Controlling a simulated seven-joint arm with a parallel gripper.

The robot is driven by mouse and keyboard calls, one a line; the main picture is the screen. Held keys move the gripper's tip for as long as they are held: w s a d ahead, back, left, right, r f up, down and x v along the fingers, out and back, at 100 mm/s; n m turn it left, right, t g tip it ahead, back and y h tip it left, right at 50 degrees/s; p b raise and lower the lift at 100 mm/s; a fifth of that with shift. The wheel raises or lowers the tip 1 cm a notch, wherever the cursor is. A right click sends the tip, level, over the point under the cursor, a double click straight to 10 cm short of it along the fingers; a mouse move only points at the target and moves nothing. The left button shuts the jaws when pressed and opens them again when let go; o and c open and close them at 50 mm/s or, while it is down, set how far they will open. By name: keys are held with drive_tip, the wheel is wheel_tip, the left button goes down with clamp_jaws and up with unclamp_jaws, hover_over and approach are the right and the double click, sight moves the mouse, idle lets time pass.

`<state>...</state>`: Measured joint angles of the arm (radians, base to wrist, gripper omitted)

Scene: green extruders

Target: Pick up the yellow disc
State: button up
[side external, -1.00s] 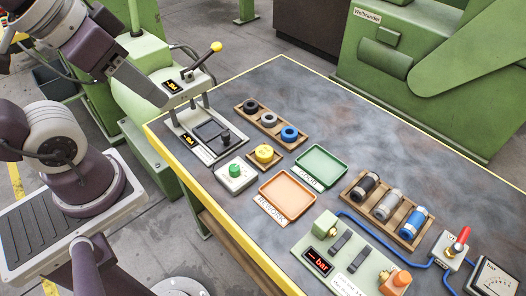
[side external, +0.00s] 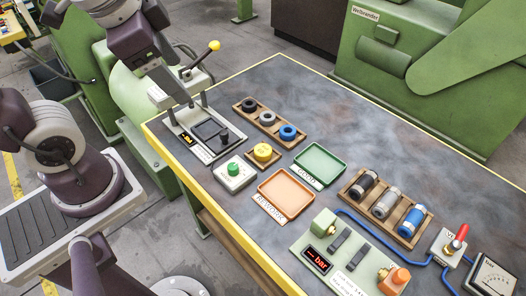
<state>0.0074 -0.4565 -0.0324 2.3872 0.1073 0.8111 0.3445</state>
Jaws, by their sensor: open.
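The yellow disc (side external: 263,150) sits on a small wooden holder on the grey table, between the box with a green button and the green tray. My gripper (side external: 186,101) hangs at the upper left, in front of the lever press with the yellow knob. It is well above and to the left of the disc, apart from it. The gripper is open, with nothing seen in it; its fingertips are small and hard to make out against the press.
A wooden rack (side external: 267,117) holds black, grey and blue rings behind the disc. A button box (side external: 234,175), orange tray (side external: 287,195) and green tray (side external: 319,165) stand around it. The lever press (side external: 203,133) is at left.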

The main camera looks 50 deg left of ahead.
drive_tip(key=w+f+m+g, duration=0.2)
drive_tip(key=w+f+m, duration=0.4)
drive_tip(key=w+m, duration=0.35)
drive_tip(key=m+g, duration=0.2)
drive_tip(key=m, duration=1.1)
hover_over(263, 150)
drive_tip(key=s+d, duration=0.1)
drive_tip(key=shift+n, duration=0.25)
wheel_tip(263, 150, down, 18)
drive_tip(key=shift+s+d+r, duration=0.1)
drive_tip(key=f, duration=0.4)
drive_tip(key=w+a+f, duration=0.1)
drive_tip(key=f, duration=0.2)
drive_tip(key=shift+r, duration=0.1)
drive_tip(key=c, duration=1.5)
